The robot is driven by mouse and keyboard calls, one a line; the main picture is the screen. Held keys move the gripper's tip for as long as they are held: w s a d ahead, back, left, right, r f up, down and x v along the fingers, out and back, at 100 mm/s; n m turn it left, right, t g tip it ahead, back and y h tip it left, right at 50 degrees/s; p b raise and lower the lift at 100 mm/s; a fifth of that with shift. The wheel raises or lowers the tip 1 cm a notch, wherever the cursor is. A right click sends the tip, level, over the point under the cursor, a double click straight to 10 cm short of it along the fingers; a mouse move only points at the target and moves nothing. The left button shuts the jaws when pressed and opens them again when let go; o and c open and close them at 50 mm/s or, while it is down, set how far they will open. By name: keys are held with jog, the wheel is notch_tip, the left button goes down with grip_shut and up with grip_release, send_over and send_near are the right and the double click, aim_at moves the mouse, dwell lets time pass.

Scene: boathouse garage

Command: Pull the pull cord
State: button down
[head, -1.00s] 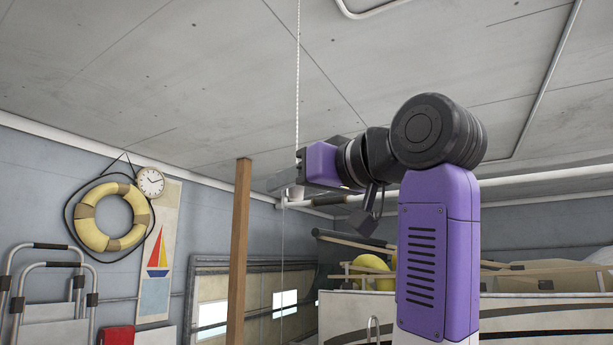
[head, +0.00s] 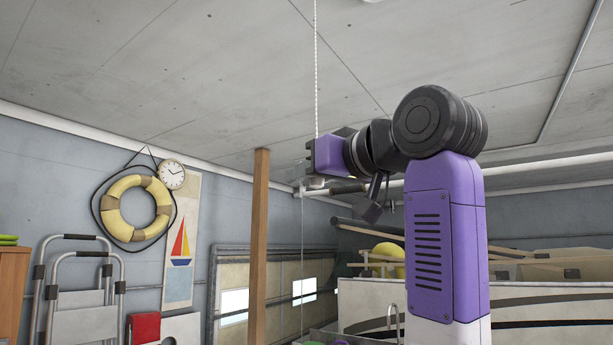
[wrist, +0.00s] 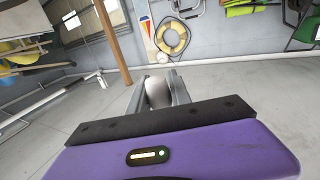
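The pull cord (head: 316,70) is a thin pale beaded line that hangs from the ceiling, in the upper middle of the head view. It runs down to my gripper (head: 308,184), which is raised high below the ceiling. In the wrist view, a whitish rounded handle (wrist: 157,92) sits between the two grey fingers of my gripper (wrist: 158,88). The fingers lie against both its sides, so my gripper looks shut on it. The cord itself is not clear in the wrist view. In the head view the handle is small and partly covered by the gripper.
A wooden post (head: 259,245) stands left of my gripper. A white pipe (head: 540,182) runs along the far wall. A life ring (head: 108,208), a clock (head: 171,175) and a sailboat banner (head: 180,270) hang on the left wall. A striped boat hull (head: 550,300) is at right.

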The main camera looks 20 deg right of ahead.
notch_tip(320, 180, down, 3)
jog(key=shift+r+b, duration=0.2)
jog(key=shift+b, duration=0.7)
jog(key=shift+r, duration=0.1)
notch_tip(320, 180, up, 2)
jog(key=shift+r+p, duration=0.2)
jog(key=shift+p, duration=0.7)
jog(key=c, duration=0.8)
grip_release()
